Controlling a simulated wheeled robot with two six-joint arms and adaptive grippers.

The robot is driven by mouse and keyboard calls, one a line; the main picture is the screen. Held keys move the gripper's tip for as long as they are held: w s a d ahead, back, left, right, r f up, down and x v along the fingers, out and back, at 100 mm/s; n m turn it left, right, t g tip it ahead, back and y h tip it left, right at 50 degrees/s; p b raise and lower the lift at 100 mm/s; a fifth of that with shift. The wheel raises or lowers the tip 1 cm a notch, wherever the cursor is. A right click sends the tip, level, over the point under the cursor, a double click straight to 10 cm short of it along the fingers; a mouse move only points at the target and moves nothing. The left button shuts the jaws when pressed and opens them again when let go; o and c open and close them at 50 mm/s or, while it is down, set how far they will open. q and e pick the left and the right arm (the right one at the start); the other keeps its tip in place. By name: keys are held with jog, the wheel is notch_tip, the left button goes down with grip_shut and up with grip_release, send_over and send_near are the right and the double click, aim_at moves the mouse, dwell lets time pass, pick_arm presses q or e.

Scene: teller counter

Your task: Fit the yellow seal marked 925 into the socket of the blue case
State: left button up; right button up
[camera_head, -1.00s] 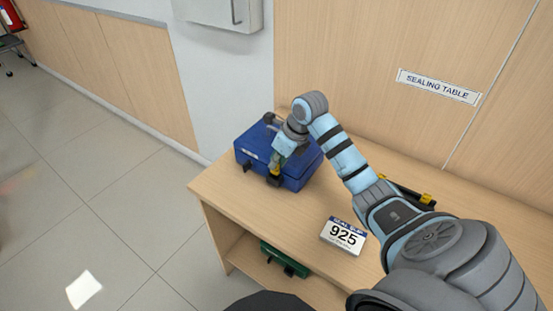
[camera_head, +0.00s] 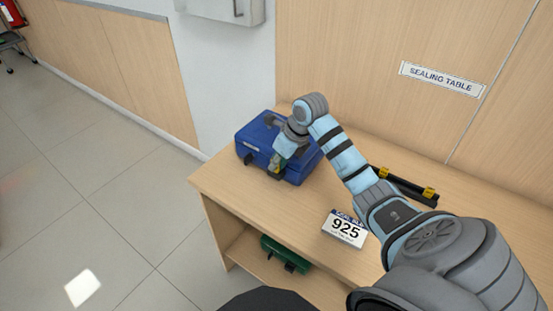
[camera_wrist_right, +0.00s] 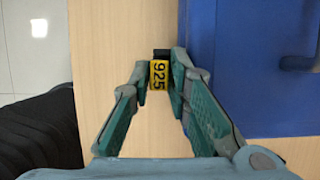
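The blue case (camera_head: 255,136) lies on the wooden table near its left end, with dark latches on its front side. My right gripper (camera_head: 277,169) is at the case's front side. In the right wrist view its fingers (camera_wrist_right: 160,76) close around the yellow seal marked 925 (camera_wrist_right: 159,75). A small black part (camera_wrist_right: 161,53) shows just beyond the seal; I cannot tell whether they touch or whether it is the socket. The blue case (camera_wrist_right: 250,75) fills the right of that view. My left gripper is not in view.
A white slip reading 925 (camera_head: 345,228) stands on the wooden table (camera_head: 232,194). A dark rack with yellow pieces (camera_head: 406,187) lies at the back right, behind my arm. A green case (camera_head: 284,253) sits on the shelf below. A wall panel stands behind.

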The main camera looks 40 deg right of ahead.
jog(key=shift+w+d, duration=0.25)
jog(key=shift+d, duration=0.15)
